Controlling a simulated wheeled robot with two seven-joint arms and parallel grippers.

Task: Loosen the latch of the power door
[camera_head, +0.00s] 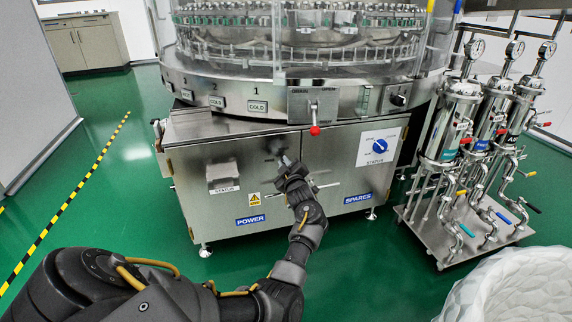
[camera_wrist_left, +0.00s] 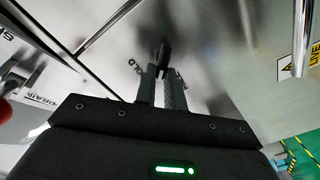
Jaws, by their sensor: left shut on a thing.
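The power door (camera_head: 222,186) is the left steel door of the cabinet under the washer, with a POWER label (camera_head: 250,220) near its bottom edge. My left gripper (camera_head: 280,154) reaches the upper right part of this door. In the left wrist view its two fingers (camera_wrist_left: 163,72) are close together and shut on a small black latch (camera_wrist_left: 164,53) on the steel face. My gripper and arm hide part of the latch and the door seam in the head view. My right gripper is in neither view.
A red-tipped lever (camera_head: 315,130) sticks out above the doors. A filter stand (camera_head: 465,150) and white bin (camera_head: 515,290) are at right. Green floor is clear at left.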

